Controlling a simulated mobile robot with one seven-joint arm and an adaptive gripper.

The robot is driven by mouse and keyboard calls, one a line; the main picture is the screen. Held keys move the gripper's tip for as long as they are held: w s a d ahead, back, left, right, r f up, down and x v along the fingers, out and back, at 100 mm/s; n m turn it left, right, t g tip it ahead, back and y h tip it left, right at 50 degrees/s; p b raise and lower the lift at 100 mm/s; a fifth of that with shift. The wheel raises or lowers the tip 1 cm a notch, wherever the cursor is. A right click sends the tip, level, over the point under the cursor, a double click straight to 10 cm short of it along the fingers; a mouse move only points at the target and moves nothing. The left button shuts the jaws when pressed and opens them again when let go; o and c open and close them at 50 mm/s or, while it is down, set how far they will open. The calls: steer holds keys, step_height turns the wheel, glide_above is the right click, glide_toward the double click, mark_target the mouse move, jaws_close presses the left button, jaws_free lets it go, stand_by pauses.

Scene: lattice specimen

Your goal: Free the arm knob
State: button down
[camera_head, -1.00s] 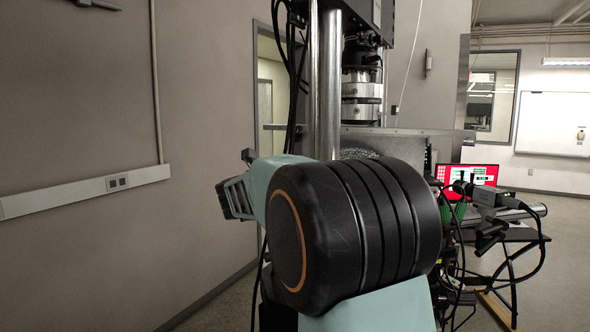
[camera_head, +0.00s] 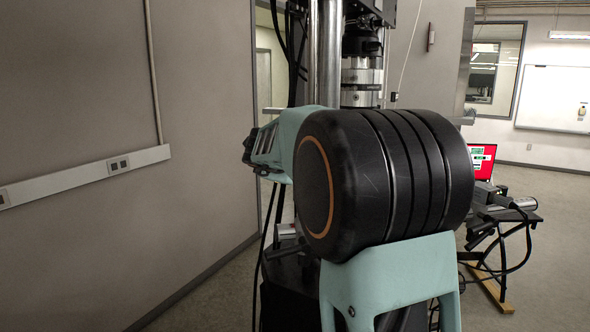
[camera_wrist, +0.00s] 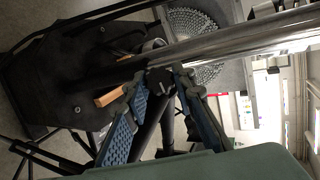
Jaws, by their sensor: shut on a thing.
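In the wrist view, my gripper (camera_wrist: 157,84) has its two blue-padded fingers on either side of a small dark knob (camera_wrist: 160,78). It is shut on this knob, which appears to be the arm knob. A dark rod-like part runs down between the fingers from the knob. The knob sits close beside a shiny metal column (camera_wrist: 235,38). In the head view my own arm's large black joint and teal links hide the knob and the fingertips.
The testing machine's chrome column (camera_head: 326,60) and load cell (camera_head: 361,80) stand behind my arm. A round textured metal disc (camera_wrist: 196,48) lies beyond the knob. A red-screened monitor (camera_head: 482,158) and an equipment stand (camera_head: 497,245) are at right.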

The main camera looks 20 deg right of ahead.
steer(key=shift+n+g, duration=0.4)
steer(key=shift+n, duration=0.2)
steer(key=shift+n+y, duration=0.3)
steer(key=c, duration=1.6)
jaws_free()
steer(key=v, duration=1.2)
steer(key=shift+r, duration=0.15)
